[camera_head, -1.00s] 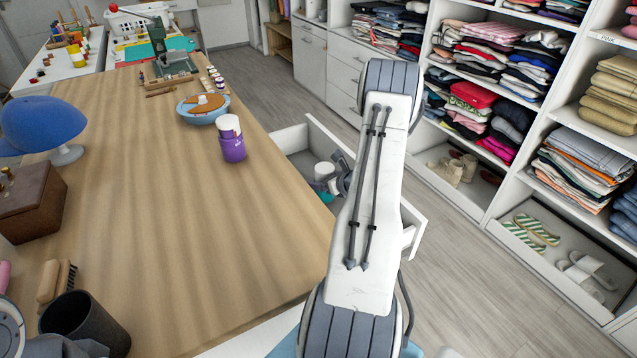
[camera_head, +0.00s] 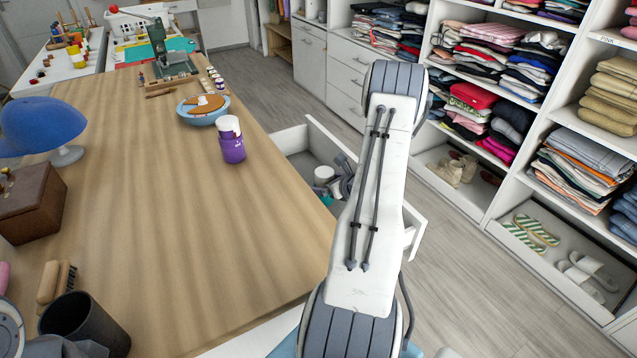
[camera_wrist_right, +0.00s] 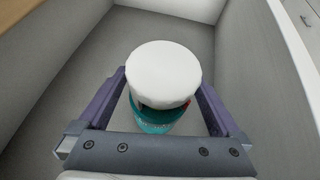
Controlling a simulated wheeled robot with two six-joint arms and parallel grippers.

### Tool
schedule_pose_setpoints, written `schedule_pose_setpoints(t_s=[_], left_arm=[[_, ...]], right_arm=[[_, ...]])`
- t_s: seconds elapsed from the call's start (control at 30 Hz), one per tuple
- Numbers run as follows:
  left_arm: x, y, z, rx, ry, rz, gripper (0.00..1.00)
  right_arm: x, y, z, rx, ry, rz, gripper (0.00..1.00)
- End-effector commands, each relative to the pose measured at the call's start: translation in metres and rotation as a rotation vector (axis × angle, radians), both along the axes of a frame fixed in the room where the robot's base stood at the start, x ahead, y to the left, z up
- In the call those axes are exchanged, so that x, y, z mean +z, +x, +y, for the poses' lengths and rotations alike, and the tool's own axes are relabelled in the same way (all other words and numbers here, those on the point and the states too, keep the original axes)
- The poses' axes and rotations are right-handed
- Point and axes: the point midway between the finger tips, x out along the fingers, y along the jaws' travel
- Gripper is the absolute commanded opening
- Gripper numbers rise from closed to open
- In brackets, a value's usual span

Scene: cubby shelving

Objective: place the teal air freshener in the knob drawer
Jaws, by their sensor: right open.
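The teal air freshener (camera_wrist_right: 150,119) with a white rounded top stands inside the open drawer (camera_head: 310,141). In the head view its white top (camera_head: 323,172) shows beside my right gripper (camera_head: 341,187), with a bit of teal below. In the right wrist view my right gripper (camera_wrist_right: 162,82) is open, with one purple-grey finger on each side of the freshener and gaps between. The freshener's base is hidden by the gripper's crossbar. My right forearm hides part of the drawer and its front, so I cannot see the knob. My left gripper is out of view.
Clothing shelves (camera_head: 480,110) stand to the right. The drawer floor (camera_wrist_right: 190,40) beyond the freshener is clear.

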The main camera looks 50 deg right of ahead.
Motion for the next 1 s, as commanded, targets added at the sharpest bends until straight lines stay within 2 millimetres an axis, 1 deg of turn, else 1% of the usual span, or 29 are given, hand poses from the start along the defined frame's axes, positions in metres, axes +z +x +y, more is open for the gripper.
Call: schedule_pose_setpoints(t_s=[0.03,0.1,0.3,0.4,0.5,0.67,1.0], left_arm=[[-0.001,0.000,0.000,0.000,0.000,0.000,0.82],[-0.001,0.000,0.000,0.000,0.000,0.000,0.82],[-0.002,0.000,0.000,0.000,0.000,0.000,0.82],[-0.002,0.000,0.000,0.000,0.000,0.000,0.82],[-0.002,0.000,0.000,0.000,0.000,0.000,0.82],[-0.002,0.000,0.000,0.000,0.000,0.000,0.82],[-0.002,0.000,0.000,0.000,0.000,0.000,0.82]], right_arm=[[0.005,-0.010,0.000,-0.004,-0.001,-0.001,1.00],[0.013,-0.024,0.001,-0.006,-0.001,-0.001,1.00],[0.034,-0.062,0.005,-0.006,-0.001,-0.001,1.00],[0.042,-0.076,0.008,-0.003,-0.001,-0.001,1.00],[0.047,-0.086,0.009,-0.002,-0.001,-0.001,1.00],[0.050,-0.093,0.011,0.000,0.001,0.000,1.00],[0.051,-0.093,0.011,0.000,0.001,0.000,1.00]])
